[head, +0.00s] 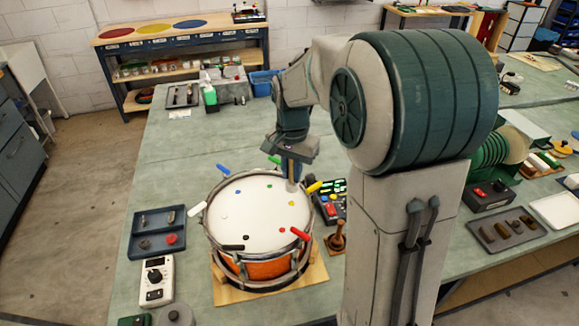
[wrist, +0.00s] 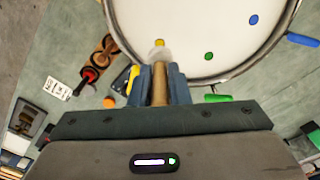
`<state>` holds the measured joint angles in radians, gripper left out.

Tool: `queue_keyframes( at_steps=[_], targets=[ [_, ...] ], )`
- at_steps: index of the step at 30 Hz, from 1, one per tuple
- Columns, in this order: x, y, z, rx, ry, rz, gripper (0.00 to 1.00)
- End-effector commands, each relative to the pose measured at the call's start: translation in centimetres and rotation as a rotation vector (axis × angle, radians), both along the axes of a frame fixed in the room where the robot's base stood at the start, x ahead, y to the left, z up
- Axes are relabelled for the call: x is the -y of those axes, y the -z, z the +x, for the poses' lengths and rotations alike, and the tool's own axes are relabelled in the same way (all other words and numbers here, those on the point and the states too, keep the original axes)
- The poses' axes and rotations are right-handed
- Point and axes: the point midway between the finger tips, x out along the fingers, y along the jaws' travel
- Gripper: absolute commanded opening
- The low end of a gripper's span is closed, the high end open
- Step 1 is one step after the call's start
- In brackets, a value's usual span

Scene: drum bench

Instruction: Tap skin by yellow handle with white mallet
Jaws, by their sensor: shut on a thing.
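The drum skin (head: 250,215) is a white disc with small coloured dots, ringed by coloured handles. The yellow handle (head: 314,187) sticks out at the rim's right back; in the wrist view it (wrist: 133,76) is partly hidden by a finger. The yellow dot (head: 291,204) lies inward of it on the skin. My gripper (head: 290,160) is shut on the wooden shaft of the white mallet (head: 291,186), held head down at the rim near the yellow handle. In the wrist view the white head (wrist: 158,57) shows just below the yellow dot (wrist: 159,42). I cannot tell whether it touches.
The drum stands on a wooden board (head: 225,291). A control box (head: 330,208) and a wooden pestle-like tool (head: 337,240) stand to its right. A dark tray (head: 157,232) and a white meter box (head: 156,281) are on the left. The bench behind the drum is mostly clear.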

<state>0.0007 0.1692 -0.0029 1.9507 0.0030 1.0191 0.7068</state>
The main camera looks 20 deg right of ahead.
Motion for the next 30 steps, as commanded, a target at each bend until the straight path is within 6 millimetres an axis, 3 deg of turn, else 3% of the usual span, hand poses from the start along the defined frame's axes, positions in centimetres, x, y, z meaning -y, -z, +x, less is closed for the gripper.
queue_keyframes(
  at_steps=[6, 11, 18, 30],
  targets=[
    [0.0, 2.0, 0.0, -0.001, -0.001, 0.0, 0.0],
    [-0.1, 2.3, 0.0, -0.001, -0.003, 0.001, 0.0],
    [-0.2, 6.5, 0.0, -0.004, -0.004, 0.0, 0.0],
    [-0.2, 1.2, 0.0, 0.001, -0.005, 0.0, 0.0]
  ],
)
